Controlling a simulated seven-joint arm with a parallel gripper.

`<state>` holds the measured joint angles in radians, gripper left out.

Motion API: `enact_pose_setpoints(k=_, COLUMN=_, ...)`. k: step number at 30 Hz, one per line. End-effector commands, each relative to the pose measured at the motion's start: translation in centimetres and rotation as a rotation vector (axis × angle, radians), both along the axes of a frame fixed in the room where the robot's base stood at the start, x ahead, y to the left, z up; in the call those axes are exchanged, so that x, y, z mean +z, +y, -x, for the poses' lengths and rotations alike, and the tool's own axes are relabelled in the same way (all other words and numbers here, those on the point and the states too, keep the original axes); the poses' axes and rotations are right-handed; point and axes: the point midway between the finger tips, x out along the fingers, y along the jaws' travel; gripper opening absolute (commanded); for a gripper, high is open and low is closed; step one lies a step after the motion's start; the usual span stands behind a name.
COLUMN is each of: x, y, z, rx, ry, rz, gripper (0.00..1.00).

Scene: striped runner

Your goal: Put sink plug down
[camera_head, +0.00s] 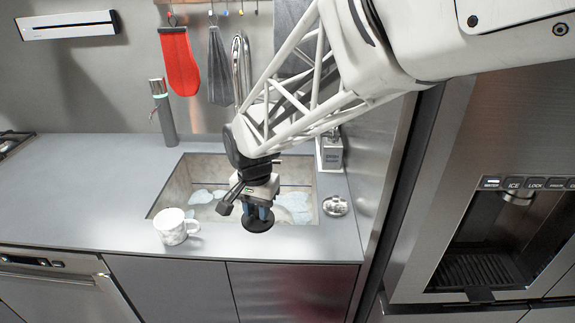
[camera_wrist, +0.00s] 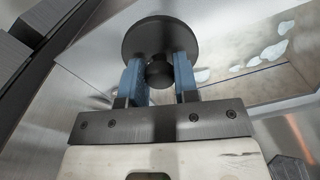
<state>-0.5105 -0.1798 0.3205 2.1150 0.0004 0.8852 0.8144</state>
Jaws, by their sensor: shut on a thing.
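The sink plug (camera_head: 257,220) is a black disc with a round knob on top. My gripper (camera_head: 259,211) is shut on its knob and holds it over the front edge of the sink. In the wrist view the blue fingers of my gripper (camera_wrist: 160,82) sit on both sides of the knob, and the plug's disc (camera_wrist: 158,28) shows beyond them. I cannot tell whether the disc touches the counter or hangs just above it.
A speckled mug (camera_head: 172,228) stands on the counter (camera_head: 100,180) left of the plug. A round metal strainer (camera_head: 335,206) lies right of the sink, near a soap dispenser (camera_head: 331,152). The left counter is clear.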

Motion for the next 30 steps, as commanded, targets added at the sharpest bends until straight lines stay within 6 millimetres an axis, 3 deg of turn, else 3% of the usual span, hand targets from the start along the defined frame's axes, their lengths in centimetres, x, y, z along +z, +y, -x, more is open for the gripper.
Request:
enact_pose_setpoints(k=9, x=-2.0, y=-5.3, z=5.0, rx=-0.212, ry=-0.001, rz=-0.001, gripper=0.04)
enact_pose_setpoints(k=18, x=-4.0, y=-9.3, z=9.5, rx=-0.392, ry=0.000, rz=-0.001, gripper=0.04)
enact_pose_setpoints(k=24, x=-4.9, y=-10.6, z=11.3, rx=-0.461, ry=-0.001, rz=-0.001, gripper=0.04)
enact_pose_setpoints(k=30, x=-5.1, y=-11.0, z=11.8, rx=-0.483, ry=0.000, rz=-0.001, gripper=0.04)
